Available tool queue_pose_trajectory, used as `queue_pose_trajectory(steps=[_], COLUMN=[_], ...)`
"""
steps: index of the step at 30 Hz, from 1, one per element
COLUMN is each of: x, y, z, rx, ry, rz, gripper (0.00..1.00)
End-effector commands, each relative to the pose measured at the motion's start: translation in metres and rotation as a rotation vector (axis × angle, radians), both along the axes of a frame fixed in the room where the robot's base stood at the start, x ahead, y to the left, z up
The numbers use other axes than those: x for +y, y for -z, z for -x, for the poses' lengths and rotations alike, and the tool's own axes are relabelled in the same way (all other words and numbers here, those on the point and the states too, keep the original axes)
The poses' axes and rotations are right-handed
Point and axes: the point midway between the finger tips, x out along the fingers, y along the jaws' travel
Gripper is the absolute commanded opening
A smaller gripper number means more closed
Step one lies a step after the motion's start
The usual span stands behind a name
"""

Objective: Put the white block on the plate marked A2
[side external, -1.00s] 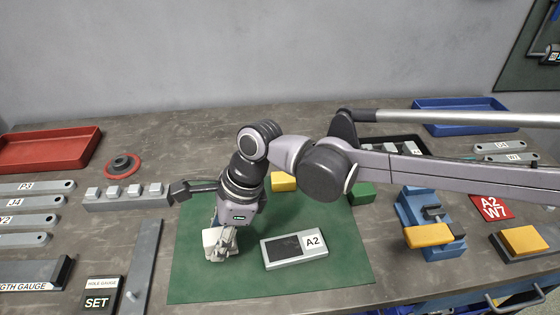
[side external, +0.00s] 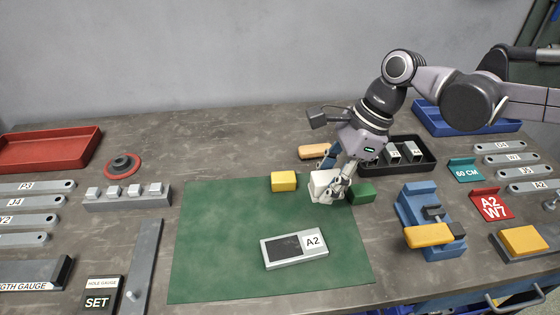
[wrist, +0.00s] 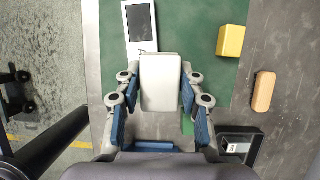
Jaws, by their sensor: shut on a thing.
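The white block (side external: 321,184) is between the fingers of my gripper (side external: 333,189), over the back right part of the green mat in the side external view. In the wrist view the white block (wrist: 160,84) sits between both blue-padded fingers of my gripper (wrist: 160,98), which are shut on it. The plate marked A2 (side external: 283,256), grey with a dark panel and a white label, lies on the front middle of the mat, apart from the block. The plate also shows in the wrist view (wrist: 140,25), its label partly hidden by the block.
On the green mat (side external: 205,240) a yellow block (side external: 284,181) stands left of my gripper and a green block (side external: 362,193) close on its right. An orange block (side external: 313,152) and a black tray (side external: 425,160) lie behind. A blue vise (side external: 416,205) stands right of the mat.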

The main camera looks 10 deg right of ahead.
Motion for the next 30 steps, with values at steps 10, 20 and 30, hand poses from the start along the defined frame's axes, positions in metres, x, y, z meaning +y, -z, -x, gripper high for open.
queue_pose_trajectory(steps=[10,20,30], x=[-0.043,0.017,0.06], y=[0.002,0.038,0.066], z=[0.011,0.028,0.041], rx=[0.0,0.0,0.0], ry=[0.04,0.038,0.042], rz=[-0.001,-0.002,-0.001], gripper=[0.07,0.07,0.07])
